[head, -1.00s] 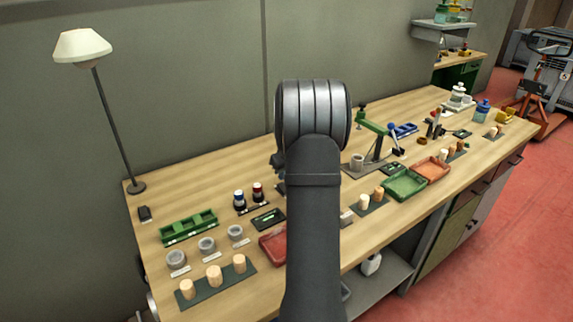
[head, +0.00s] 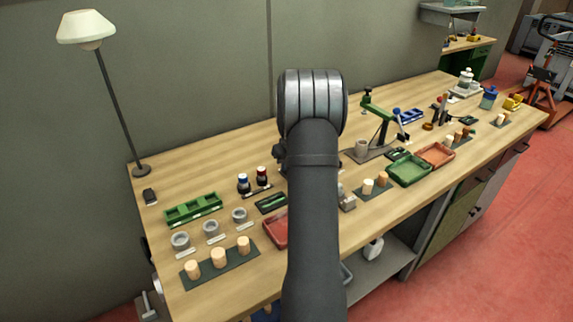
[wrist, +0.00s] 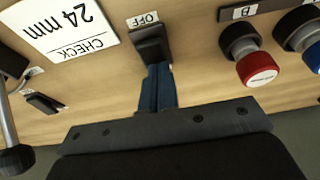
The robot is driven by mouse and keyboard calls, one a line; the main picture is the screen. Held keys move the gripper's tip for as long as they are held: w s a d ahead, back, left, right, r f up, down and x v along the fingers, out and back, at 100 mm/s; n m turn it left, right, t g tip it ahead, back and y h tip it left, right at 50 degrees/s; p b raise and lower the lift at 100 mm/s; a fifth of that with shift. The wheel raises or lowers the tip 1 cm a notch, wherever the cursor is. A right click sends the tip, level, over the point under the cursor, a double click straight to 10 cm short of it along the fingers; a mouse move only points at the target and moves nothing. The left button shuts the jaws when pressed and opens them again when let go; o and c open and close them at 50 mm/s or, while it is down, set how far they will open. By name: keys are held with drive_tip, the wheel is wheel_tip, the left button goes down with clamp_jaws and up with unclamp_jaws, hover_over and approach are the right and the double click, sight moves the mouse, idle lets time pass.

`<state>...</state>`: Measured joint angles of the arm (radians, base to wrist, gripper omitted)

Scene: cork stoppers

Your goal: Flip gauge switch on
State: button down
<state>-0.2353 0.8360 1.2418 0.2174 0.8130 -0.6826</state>
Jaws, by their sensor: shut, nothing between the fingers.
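A black rocker switch (wrist: 151,45) with a white OFF label (wrist: 144,19) is at the top centre of the wrist view, on the wooden surface. My gripper (wrist: 158,72) is shut and empty, its two blue fingers side by side. The fingertips overlap the switch's lower edge in the wrist view; I cannot tell whether they touch it. A white card (wrist: 62,30) reading "24 mm" and "CHECK" lies to the left of the switch, upside down in this view. In the head view my arm hides the switch and the gripper.
Bottles with a red cap (wrist: 257,70) and a blue cap stand right of the switch, behind a "B" label. A small black piece (wrist: 44,103) lies at left. In the head view, a green press (head: 380,118), trays and cork stoppers (head: 218,257) crowd the bench.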

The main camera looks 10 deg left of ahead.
drive_tip(key=shift+s+d+f, duration=0.15)
drive_tip(key=shift+s+f, duration=0.05)
drive_tip(key=shift+f, duration=0.05)
drive_tip(key=shift+s+d+f, duration=0.1)
drive_tip(key=shift+s+d, duration=0.5)
drive_tip(key=v, duration=1.4)
drive_tip(key=shift+r, duration=0.2)
drive_tip(key=shift+w, duration=0.1)
drive_tip(key=shift+w+a+r, duration=0.3)
drive_tip(key=shift+w+a, duration=0.2)
drive_tip(key=shift+w, duration=0.05)
drive_tip(key=shift+f, duration=0.15)
